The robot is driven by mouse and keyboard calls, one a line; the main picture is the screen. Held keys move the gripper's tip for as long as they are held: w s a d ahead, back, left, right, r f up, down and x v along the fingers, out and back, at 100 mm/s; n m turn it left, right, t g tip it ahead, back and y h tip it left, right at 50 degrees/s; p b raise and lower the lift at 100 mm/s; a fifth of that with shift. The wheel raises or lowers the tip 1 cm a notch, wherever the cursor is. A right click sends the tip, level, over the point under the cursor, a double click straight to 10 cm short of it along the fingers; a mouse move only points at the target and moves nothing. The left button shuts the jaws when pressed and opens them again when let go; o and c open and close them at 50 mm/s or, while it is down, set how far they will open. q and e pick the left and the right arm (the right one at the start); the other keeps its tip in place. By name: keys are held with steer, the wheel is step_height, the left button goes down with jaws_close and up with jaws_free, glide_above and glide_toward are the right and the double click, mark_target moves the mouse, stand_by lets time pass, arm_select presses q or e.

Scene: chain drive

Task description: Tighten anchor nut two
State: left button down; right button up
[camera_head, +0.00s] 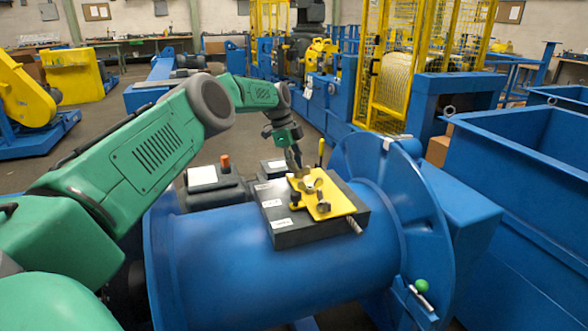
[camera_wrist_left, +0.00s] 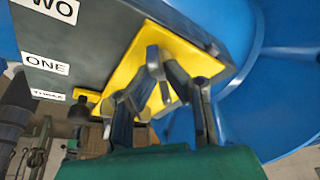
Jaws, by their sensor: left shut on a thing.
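A dark block (camera_head: 290,236) with white labels lies on top of the blue drum (camera_head: 310,272). A yellow plate (camera_head: 341,204) is on the block and carries several small dark knobs or nuts, including one near its front (camera_head: 323,207). In the left wrist view, labels reading TWO (camera_wrist_left: 54,8) and ONE (camera_wrist_left: 46,67) show on the block's side. My left gripper (camera_head: 297,171) reaches down to the far-left part of the plate. My right gripper is not in view.
The drum's blue flange (camera_head: 374,160) rises right of the block. A green ball knob (camera_head: 421,286) is on its lower edge. A dark box with an orange knob (camera_head: 225,162) stands behind left. Large blue bins (camera_head: 515,190) stand at right.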

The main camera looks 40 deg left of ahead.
arm_select(q)
steer(key=shift+w+d+f, duration=0.1)
steer(key=shift+d+f, duration=0.25)
steer(key=shift+d, duration=0.4)
steer(key=c, duration=1.6)
jaws_free()
steer(key=shift+c, duration=0.2)
steer(key=shift+w+d, duration=0.25)
steer(key=shift+w, duration=0.1)
steer(key=shift+s+a+r, duration=0.15)
steer(key=shift+a+r, duration=0.25)
steer(key=shift+a, duration=0.2)
steer(key=v, duration=0.6)
steer(key=shift+w+d+r, duration=0.1)
steer(key=shift+w+d, duration=0.05)
steer(key=shift+w, duration=0.15)
steer(key=shift+d+r, duration=0.15)
steer(key=shift+r, duration=0.25)
steer(key=shift+s, duration=0.1)
